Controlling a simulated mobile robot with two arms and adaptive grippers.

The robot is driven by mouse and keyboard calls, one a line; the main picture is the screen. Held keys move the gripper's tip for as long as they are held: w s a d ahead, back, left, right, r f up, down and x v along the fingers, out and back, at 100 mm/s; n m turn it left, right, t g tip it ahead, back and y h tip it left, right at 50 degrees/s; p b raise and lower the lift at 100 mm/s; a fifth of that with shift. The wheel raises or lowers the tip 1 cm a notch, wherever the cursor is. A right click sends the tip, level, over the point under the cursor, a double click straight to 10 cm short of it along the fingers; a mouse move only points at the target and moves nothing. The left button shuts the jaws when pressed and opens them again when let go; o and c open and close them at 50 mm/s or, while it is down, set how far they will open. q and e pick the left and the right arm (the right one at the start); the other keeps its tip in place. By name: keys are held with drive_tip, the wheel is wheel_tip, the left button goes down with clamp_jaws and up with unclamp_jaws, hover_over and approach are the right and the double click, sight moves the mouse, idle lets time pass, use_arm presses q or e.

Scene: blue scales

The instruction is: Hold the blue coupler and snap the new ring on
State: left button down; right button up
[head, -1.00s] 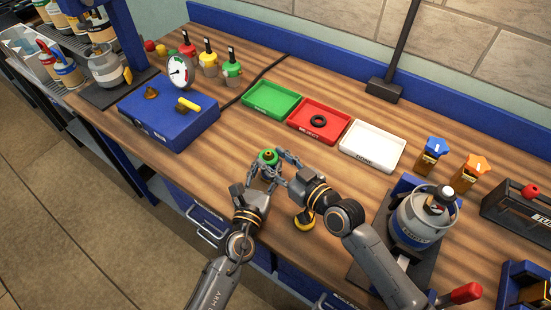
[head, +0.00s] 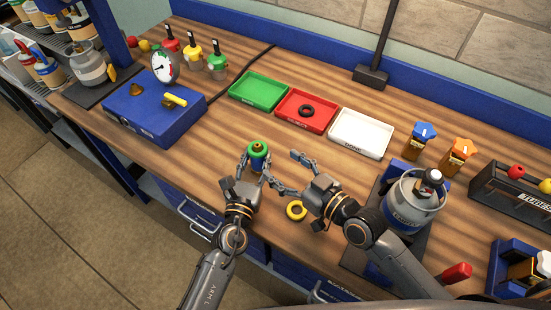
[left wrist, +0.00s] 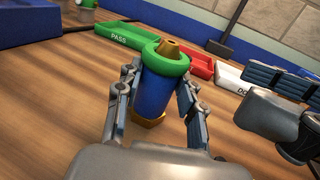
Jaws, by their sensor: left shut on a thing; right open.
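The blue coupler (head: 257,163) stands upright near the table's front edge, with a brass tip and brass foot showing in the left wrist view. My left gripper (left wrist: 156,92) is shut on its blue body (left wrist: 158,95). A green ring (left wrist: 154,62) sits around the coupler's top, with the brass tip rising through it; it also shows in the head view (head: 258,147). I cannot tell whether it is fully seated. My right gripper (head: 284,173) is open and empty, just right of the coupler. A yellow ring (head: 296,211) lies on the table below the right gripper.
Behind are a green tray (head: 237,98), a red tray (head: 287,119) holding a black ring (head: 306,111), and an empty white tray (head: 338,146). A blue box with a gauge (head: 150,118) stands left. A grey canister (head: 413,203) stands close to my right arm.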

use_arm(q)
drive_tip(key=c, duration=0.7)
unclamp_jaws()
drive_tip(key=shift+c, duration=0.2)
drive_tip(key=shift+s, duration=0.1)
drive_tip(key=v, duration=1.2)
